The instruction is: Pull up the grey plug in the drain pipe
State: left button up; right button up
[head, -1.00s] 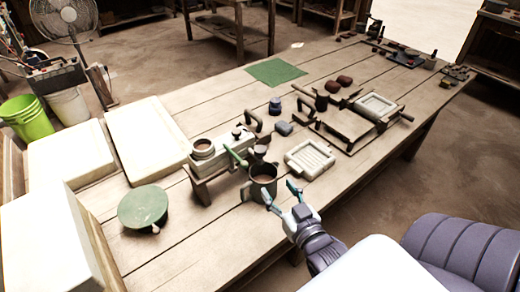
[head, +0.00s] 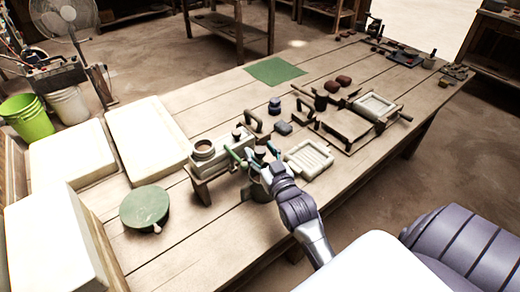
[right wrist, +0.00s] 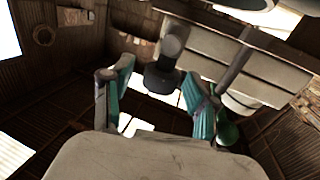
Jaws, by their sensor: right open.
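The grey plug (head: 259,151) is a small dark knob in the drain pipe at the front of the pale trough (head: 215,160). In the right wrist view, the plug (right wrist: 174,42) appears as a dark grey cylinder, and the dark pipe end (right wrist: 161,79) shows beside it. My right gripper (head: 261,156) is at the plug, its teal fingers on either side. In the right wrist view, the fingers of the gripper (right wrist: 158,88) are spread apart with a gap around the plug, and I cannot see contact. My left gripper is out of view.
A dark bucket (head: 258,192) stands under the pipe, mostly hidden by my gripper. A green-handled tool (head: 236,157) is close to its left.

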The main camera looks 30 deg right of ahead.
jog(key=shift+w, duration=0.3)
grip_shut()
